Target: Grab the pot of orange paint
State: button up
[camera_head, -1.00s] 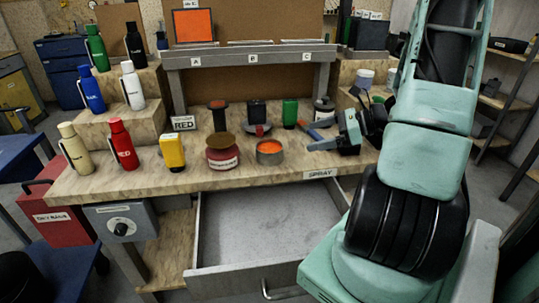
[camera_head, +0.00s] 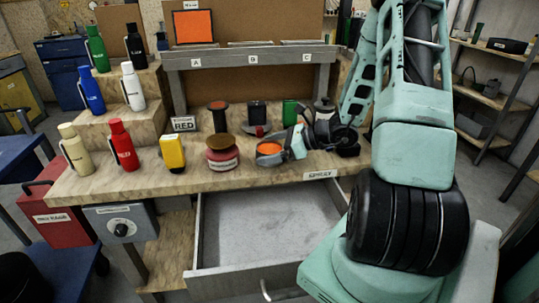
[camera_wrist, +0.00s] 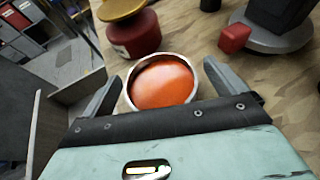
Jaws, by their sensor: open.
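The pot of orange paint (camera_head: 268,148) is a short open metal tin with orange paint inside, near the front edge of the workbench. In the wrist view the pot (camera_wrist: 162,82) stands upright between my two fingers. My gripper (camera_wrist: 163,72) is open, one finger on each side of the pot, with gaps between pot and fingers in this view. In the head view my gripper (camera_head: 282,149) comes in from the right and partly hides the pot. Whether the fingers are level with the tin's wall is hard to tell.
A red jar with a brownish-gold lid (camera_head: 222,160) stands close left of the pot. A yellow container (camera_head: 172,152) is farther left. A grey round-based thing with a red block (camera_wrist: 235,38) lies behind, to the right. An open drawer (camera_head: 265,230) juts out below.

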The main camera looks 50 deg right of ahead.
jog(key=shift+w+a+f, duration=0.1)
jog(key=shift+w, duration=0.05)
jog(key=c, duration=1.5)
